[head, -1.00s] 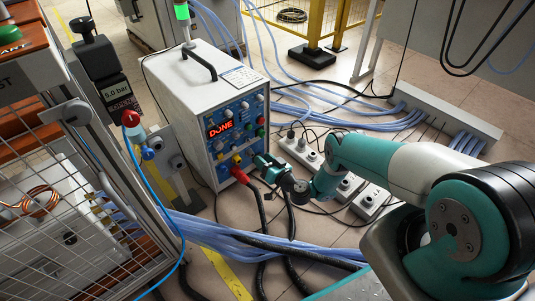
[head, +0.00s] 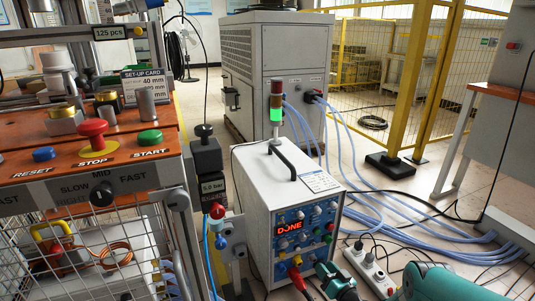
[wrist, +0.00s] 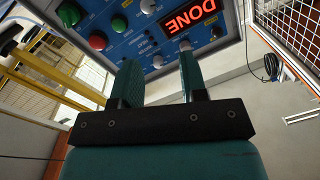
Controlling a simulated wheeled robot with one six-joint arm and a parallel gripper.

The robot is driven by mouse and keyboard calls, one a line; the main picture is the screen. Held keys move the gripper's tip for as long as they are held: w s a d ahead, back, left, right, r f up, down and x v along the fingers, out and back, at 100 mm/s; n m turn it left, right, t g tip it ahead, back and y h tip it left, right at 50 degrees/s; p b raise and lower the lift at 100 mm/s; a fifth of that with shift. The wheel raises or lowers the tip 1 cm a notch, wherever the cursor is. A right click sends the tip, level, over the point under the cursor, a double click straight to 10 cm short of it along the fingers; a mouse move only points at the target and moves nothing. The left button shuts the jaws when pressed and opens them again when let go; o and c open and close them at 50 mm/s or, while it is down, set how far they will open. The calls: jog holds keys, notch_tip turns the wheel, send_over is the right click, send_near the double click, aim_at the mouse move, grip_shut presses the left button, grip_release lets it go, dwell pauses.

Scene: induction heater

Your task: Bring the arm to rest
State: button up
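My arm (head: 440,284) shows at the bottom right of the head view, mostly cut off by the frame edge. My gripper (head: 334,276) is in front of the lower right of the white heater unit's blue panel. In the wrist view my gripper (wrist: 158,82) has its two fingers apart with nothing between them. The heater unit (head: 258,222) stands upright on the floor. Its red display (head: 290,229) reads DONE, and the display also shows upside down in the wrist view (wrist: 188,16). The gap between the fingertips and the panel is hard to judge.
A red plug (head: 296,275) with a cable is in the panel beside my gripper. Power strips (head: 366,268) and blue hoses (head: 470,245) lie on the floor to the right. A caged bench with buttons (head: 92,140) stands at left. The signal lamp (head: 276,115) glows green.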

jog(key=w+a+r+n+g+y, duration=0.3)
jog(key=a+r, duration=0.1)
jog(key=r, duration=0.4)
jog(key=w+a+r+n+g+y, duration=0.2)
jog(key=w+a+r, duration=0.25)
jog(key=r, duration=0.45)
jog(key=s+a+r+n+g, duration=0.2)
jog(key=s+a+r+g, duration=0.1)
jog(key=r, duration=0.5)
jog(key=s+a+r+n+g, duration=0.1)
jog(key=s+a+r+g, duration=0.25)
jog(key=r, duration=0.35)
jog(key=s+r+g+h, duration=0.1)
jog(key=s+r, duration=0.4)
jog(key=s, duration=0.3)
jog(key=s+d+r+g+h, duration=0.1)
jog(key=s+r+g+h, duration=0.1)
jog(key=s+r, duration=0.35)
jog(key=s+r+g+h, duration=0.1)
jog(key=s+r, duration=0.3)
jog(key=s, duration=0.6)
jog(key=s+d+r+m+g+h+p, duration=0.1)
jog(key=s+d+h, duration=0.35)
jog(key=s, duration=0.85)
notch_tip(320, 180, up, 28)
jog(key=y+p, duration=0.1)
jog(key=p, duration=2.7)
jog(key=shift+w+d, duration=0.25)
jog(key=shift+d, duration=0.2)
